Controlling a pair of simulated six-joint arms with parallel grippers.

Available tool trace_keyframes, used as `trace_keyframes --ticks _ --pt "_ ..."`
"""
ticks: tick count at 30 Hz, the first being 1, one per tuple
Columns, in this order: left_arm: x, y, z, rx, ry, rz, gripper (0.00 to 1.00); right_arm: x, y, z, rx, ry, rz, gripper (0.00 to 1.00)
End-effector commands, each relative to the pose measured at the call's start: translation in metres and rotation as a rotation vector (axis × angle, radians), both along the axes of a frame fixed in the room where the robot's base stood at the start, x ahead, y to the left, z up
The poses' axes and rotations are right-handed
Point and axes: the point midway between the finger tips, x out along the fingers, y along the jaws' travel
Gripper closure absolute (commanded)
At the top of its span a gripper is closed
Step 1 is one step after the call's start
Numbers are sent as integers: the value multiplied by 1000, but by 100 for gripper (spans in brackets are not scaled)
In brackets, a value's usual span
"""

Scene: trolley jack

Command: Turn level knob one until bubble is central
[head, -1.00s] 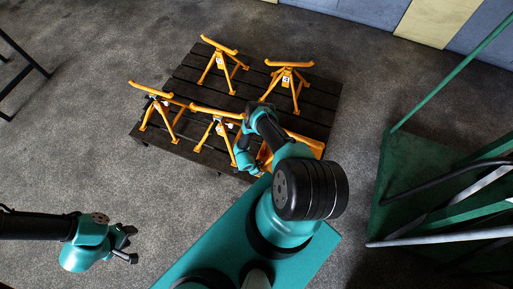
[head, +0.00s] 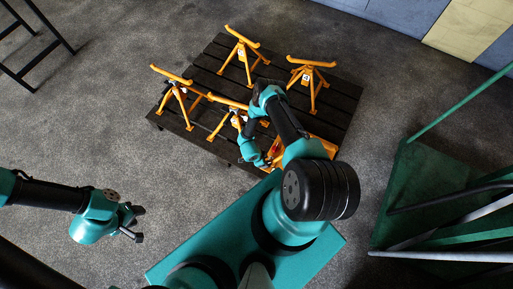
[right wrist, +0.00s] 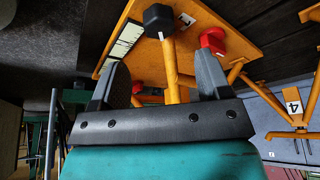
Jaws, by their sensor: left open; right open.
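An orange plate (right wrist: 235,35) with a black hexagonal knob (right wrist: 158,18) and a red knob (right wrist: 213,40) fills the top of the right wrist view. A second red knob (right wrist: 137,87) shows lower, between my fingers. A pale strip (right wrist: 122,45) lies along the plate's left side; I cannot make out a bubble in it. My right gripper (right wrist: 163,85) is open, its fingers either side of an orange post, with no visible grip. In the head view its arm hides much of the orange equipment (head: 318,147). My left gripper (head: 137,222) is open and empty above bare floor.
Several orange stands (head: 241,50) stand on a dark slatted pallet (head: 340,103). A stand labelled 4 (right wrist: 292,108) is right in the right wrist view. A green frame with bars (head: 440,195) stands at right.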

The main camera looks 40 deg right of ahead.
Motion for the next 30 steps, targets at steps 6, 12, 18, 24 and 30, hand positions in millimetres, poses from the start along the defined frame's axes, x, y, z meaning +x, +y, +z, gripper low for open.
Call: trace_keyframes --ticks 6,12,18,24,30 --pt "0 0 0 0 0 0 57 7 15 40 0 -1 4 30" --pt "0 0 0 0 0 0 57 12 27 72 0 0 1 30" --pt "0 0 0 0 0 0 57 14 33 88 0 0 0 30" --pt "0 0 0 0 0 0 57 14 34 89 0 0 -1 30" --pt "0 0 0 0 0 0 57 14 34 89 0 0 -1 30"
